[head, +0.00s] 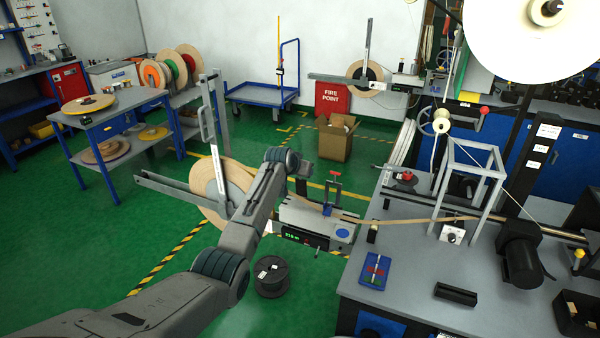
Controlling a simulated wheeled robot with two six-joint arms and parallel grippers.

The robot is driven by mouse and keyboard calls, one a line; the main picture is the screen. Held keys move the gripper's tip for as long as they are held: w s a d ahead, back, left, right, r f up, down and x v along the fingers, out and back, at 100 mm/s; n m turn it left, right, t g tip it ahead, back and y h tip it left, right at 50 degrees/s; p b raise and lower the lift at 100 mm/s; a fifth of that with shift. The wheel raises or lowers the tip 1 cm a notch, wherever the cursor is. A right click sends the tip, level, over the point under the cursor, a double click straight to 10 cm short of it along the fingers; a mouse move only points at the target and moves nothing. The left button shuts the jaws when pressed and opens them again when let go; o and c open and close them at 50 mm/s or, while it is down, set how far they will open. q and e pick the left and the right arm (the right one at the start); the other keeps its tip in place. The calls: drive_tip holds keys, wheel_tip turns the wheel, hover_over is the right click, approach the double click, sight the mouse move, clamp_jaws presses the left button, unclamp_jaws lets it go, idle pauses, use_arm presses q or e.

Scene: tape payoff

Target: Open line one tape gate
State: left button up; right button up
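The near tape payoff has a large tan tape reel (208,210) on a grey horizontal arm and a tall upright metal bar (213,135) with a white label. Its grey box (325,226) has a green-lit display and carries a red-topped upright lever (334,182) with a blue part at its foot. A tan tape (400,220) runs from the box to the bench. No readable label tells me which part is the line one gate. My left arm reaches in front of the reel; its gripper (301,187) is just left of the lever, its fingers too small to tell. My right gripper is not in view.
The grey bench (405,290) on the right holds a metal frame (470,185), a black motor and a blue tray (375,270). A second payoff (365,78), a cardboard box (337,138) and a blue trolley are farther back.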

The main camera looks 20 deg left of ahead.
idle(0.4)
use_arm(q)
drive_tip(key=o, duration=1.2)
drive_tip(key=shift+w, duration=0.1)
drive_tip(key=shift+c, duration=0.2)
drive_tip(key=shift+o, duration=0.3)
drive_tip(key=shift+w+f, duration=0.1)
drive_tip(key=shift+f, duration=0.05)
drive_tip(key=b+v, duration=0.2)
drive_tip(key=v, duration=0.8)
drive_tip(key=shift+s+r+b, duration=0.25)
drive_tip(key=shift+b, duration=0.05)
